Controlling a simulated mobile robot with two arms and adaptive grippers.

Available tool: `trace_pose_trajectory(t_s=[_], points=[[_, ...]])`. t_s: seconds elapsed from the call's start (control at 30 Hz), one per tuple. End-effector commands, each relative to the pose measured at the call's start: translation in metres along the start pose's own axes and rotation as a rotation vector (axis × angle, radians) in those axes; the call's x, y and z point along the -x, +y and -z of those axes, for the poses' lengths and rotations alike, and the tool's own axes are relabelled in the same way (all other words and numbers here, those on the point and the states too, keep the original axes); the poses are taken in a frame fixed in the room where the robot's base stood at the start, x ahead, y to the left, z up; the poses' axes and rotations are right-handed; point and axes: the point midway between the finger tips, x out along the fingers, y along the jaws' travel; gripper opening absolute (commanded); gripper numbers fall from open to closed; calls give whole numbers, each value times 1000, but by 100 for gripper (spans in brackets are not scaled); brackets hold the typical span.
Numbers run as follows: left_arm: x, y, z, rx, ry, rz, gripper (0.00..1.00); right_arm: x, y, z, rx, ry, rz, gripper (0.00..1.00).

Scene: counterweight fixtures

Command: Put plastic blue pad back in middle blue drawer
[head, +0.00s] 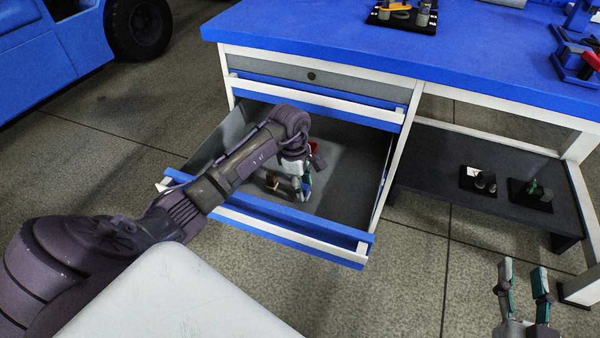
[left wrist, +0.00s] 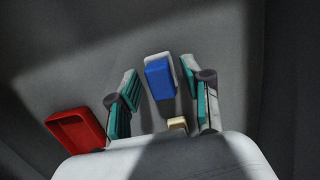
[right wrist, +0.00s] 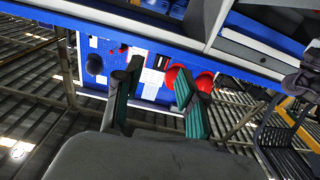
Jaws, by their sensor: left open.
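A blue drawer (head: 346,236) stands pulled out below the workbench top, under a closed blue drawer (head: 345,113). My left gripper (head: 301,188) reaches down into the open drawer. In the left wrist view, the blue pad (left wrist: 160,78), a small block with a pale side, lies on the drawer floor between the spread fingers of my left gripper (left wrist: 159,72). Those fingers are open and appear apart from it. In the head view the gripper largely hides the pad. My right gripper (head: 523,272) is open and empty at the lower right, also seen in the right wrist view (right wrist: 157,82).
A red tray-like piece (left wrist: 77,129) and a small yellowish block (left wrist: 177,123) lie near the pad inside the drawer. The drawer's side walls surround my left gripper. A dark lower shelf (head: 440,192) with small parts stands right of the drawers.

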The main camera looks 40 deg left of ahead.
Motion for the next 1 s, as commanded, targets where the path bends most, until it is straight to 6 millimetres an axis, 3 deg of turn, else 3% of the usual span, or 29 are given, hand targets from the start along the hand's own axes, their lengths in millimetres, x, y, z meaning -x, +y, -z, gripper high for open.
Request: trace_pose_trajectory(t_s=[0.27, 0.6, 0.8, 1.0], points=[[43, 1, 0, -1, 3, -4, 49, 15, 8, -46, 4, -290, -19, 40], [102, 0, 0, 0, 2, -2, 49, 60, 18, -102, 3, -679, -43, 40], [119, 0, 0, 0, 0, 0, 49, 78, 20, -116, 1, -791, -50, 40], [121, 0, 0, 0, 0, 1, 49, 82, 20, -120, 0, -814, -51, 40]])
